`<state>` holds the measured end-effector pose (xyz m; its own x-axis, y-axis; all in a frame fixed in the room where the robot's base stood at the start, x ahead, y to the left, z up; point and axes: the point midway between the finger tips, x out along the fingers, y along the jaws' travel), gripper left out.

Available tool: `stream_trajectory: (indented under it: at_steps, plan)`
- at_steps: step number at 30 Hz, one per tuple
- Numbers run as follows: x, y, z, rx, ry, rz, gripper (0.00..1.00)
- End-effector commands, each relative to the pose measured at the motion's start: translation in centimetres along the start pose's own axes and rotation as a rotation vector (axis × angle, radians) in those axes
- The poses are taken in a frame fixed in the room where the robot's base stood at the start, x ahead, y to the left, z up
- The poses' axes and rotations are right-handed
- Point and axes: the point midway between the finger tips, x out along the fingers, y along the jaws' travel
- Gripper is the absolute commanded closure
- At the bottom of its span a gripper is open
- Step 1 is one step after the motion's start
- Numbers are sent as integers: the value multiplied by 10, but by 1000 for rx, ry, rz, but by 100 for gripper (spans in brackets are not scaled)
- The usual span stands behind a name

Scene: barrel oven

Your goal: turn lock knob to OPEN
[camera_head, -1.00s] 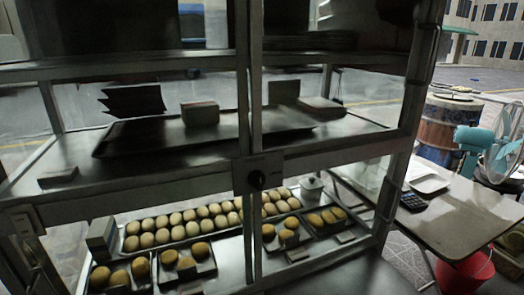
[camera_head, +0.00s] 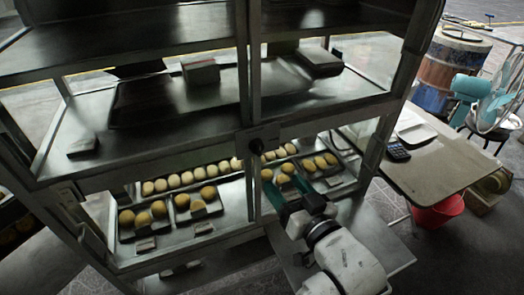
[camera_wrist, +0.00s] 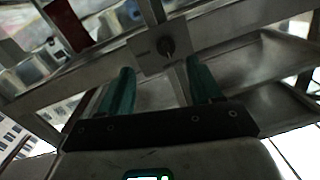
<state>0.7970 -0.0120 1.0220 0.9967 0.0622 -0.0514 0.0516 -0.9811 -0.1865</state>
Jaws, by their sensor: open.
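The lock knob (camera_head: 257,146) is a small dark round knob on a metal plate, at the middle post of the glass-fronted cabinet. In the wrist view the knob (camera_wrist: 167,47) sits on its plate beyond the fingertips, roughly centred between them. Any lettering on the plate is too small to read. My gripper (camera_head: 284,190) has teal fingers and is below and a little right of the knob in the head view. In the wrist view my gripper (camera_wrist: 160,78) is open and empty, with the fingers apart and not touching the knob.
The cabinet (camera_head: 150,178) has metal frames and shelves, with trays of round buns (camera_head: 190,178) on the lower one. At the right stand a table (camera_head: 440,165) with a calculator (camera_head: 398,151), a red bucket (camera_head: 437,212), a teal fan (camera_head: 480,90) and a drum (camera_head: 447,68).

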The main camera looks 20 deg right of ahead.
Motion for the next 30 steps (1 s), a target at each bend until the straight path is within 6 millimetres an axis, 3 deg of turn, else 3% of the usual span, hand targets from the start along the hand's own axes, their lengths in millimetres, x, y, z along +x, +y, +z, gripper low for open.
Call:
stream_trajectory:
  at_steps: [8,21,30]
  plan:
    - [15,-7,-12,9,52,-21,36]
    - [89,-8,-15,8,49,-20,36]
    - [109,-8,-15,9,48,-20,36]
